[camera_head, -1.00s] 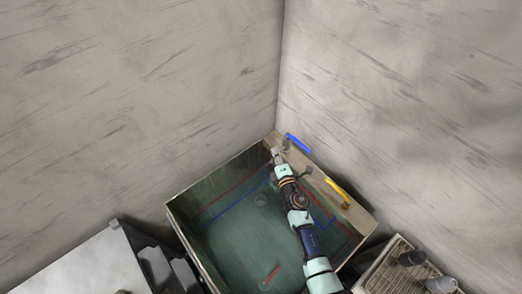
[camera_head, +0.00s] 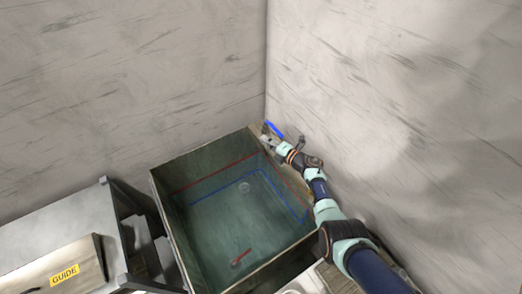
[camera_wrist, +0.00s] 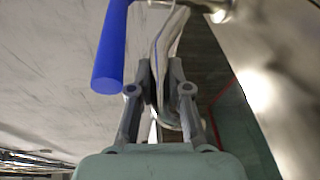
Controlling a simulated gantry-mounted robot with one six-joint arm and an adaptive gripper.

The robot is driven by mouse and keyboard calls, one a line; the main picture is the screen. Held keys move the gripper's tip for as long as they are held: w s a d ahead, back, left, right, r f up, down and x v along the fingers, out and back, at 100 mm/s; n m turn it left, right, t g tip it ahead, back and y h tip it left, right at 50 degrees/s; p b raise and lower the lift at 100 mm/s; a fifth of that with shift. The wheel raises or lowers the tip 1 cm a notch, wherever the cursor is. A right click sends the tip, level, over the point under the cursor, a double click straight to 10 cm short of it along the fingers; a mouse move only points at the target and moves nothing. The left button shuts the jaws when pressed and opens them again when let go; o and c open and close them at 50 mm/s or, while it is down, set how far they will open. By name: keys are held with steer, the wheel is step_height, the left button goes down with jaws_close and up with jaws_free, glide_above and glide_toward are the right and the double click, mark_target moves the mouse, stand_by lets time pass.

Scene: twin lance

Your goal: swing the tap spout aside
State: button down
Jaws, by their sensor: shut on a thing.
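The metal tap spout (camera_wrist: 172,42) runs down the middle of the wrist view, its lower end between my gripper's fingers. My gripper (camera_wrist: 160,70) is shut on it. In the head view my gripper (camera_head: 268,143) is at the sink's back corner, and the spout is too small there to make out clearly. A blue tap handle (camera_wrist: 112,45) is just left of the fingers, apart from them; it also shows in the head view (camera_head: 274,130). The deep green sink basin (camera_head: 215,225) lies below, with red and blue lines on its walls.
Two grey walls meet behind the sink. A grey-topped unit (camera_head: 50,232) with a GUIDE label (camera_head: 64,275) stands at left. My arm crosses the sink's right rim and hides part of it. The basin's middle is open, with a small red item (camera_head: 242,257) on its floor.

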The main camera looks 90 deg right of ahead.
steer(key=shift+s, duration=0.15)
stand_by(0.3)
steer(key=c, duration=1.1)
jaws_free()
steer(key=shift+s, duration=0.1)
steer(key=v, duration=0.7)
steer(key=shift+s+a, duration=0.1)
steer(key=shift+s, duration=0.15)
